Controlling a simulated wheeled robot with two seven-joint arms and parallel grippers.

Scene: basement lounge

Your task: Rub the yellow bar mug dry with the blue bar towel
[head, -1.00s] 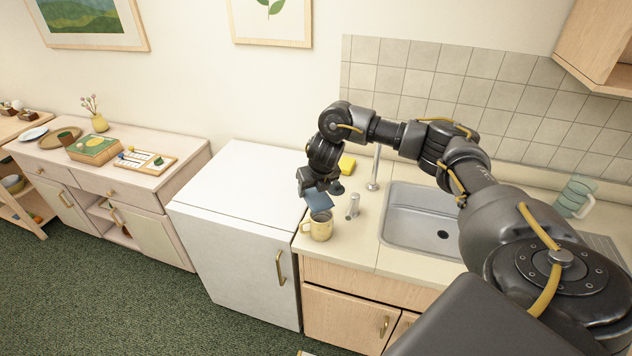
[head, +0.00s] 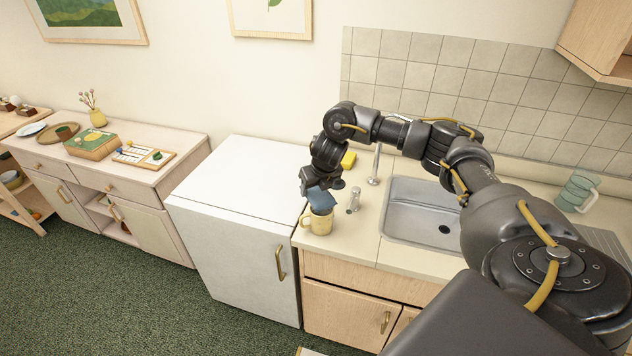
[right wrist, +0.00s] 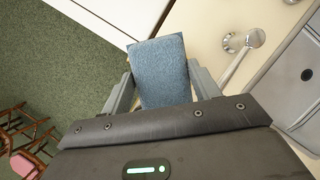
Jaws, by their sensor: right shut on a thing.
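The yellow bar mug (head: 317,225) stands upright on the counter's front left corner, its handle toward the left. The blue bar towel (head: 321,201) is at the mug's mouth, covering much of the opening; how deep it reaches inside is hidden. My right gripper (head: 322,186) is above the mug and shut on the towel. In the right wrist view the towel (right wrist: 160,72) is between the two fingers of the gripper (right wrist: 158,92) and hides the mug. My left gripper is not in view.
The sink (head: 420,212) and its tap (head: 353,200) are right of the mug. A yellow sponge (head: 348,159) lies behind. A white cabinet (head: 235,185) adjoins the counter on the left.

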